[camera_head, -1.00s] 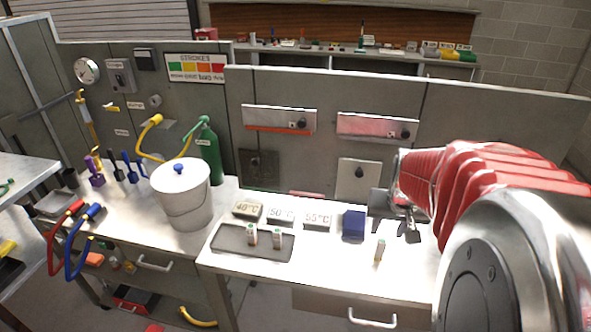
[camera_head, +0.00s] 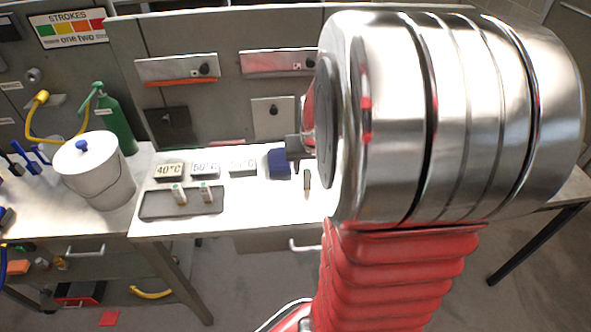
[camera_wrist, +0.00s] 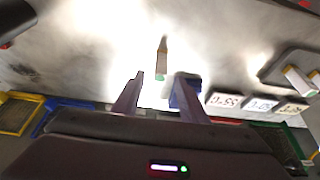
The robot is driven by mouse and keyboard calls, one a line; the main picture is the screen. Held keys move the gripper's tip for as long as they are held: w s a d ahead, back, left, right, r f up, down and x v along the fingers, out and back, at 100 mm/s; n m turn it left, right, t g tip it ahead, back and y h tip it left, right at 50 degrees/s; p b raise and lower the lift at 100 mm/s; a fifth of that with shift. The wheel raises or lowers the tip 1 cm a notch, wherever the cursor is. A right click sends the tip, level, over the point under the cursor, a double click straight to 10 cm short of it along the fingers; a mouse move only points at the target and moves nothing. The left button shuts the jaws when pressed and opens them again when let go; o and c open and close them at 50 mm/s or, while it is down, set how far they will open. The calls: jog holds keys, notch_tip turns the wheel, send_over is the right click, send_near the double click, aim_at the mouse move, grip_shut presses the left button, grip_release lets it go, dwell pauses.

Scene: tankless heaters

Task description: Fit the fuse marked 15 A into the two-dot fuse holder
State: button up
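A single fuse (camera_head: 307,180) stands on the bench right of the blue block (camera_head: 279,163). The same fuse shows in the wrist view (camera_wrist: 162,58), beyond and between my fingertips. Two more fuses (camera_head: 178,194) (camera_head: 206,192) stand on a dark tray (camera_head: 150,212). I cannot read the rating on any fuse. My gripper (camera_wrist: 160,78) is open with nothing between its fingers, short of the single fuse. In the head view it is mostly hidden behind my arm. I cannot make out the two-dot fuse holder; wall units with small dark knobs (camera_head: 205,69) hang behind the bench.
Blocks marked 40°C (camera_head: 168,171), 50°C (camera_head: 205,170) and a third (camera_head: 242,167) stand in a row behind the tray. A white lidded bucket (camera_head: 95,172) and a green cylinder (camera_head: 117,125) stand left. The bench front is clear around the single fuse.

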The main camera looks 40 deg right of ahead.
jog(key=shift+x, duration=0.9)
jog(key=shift+c, duration=0.5)
grip_shut()
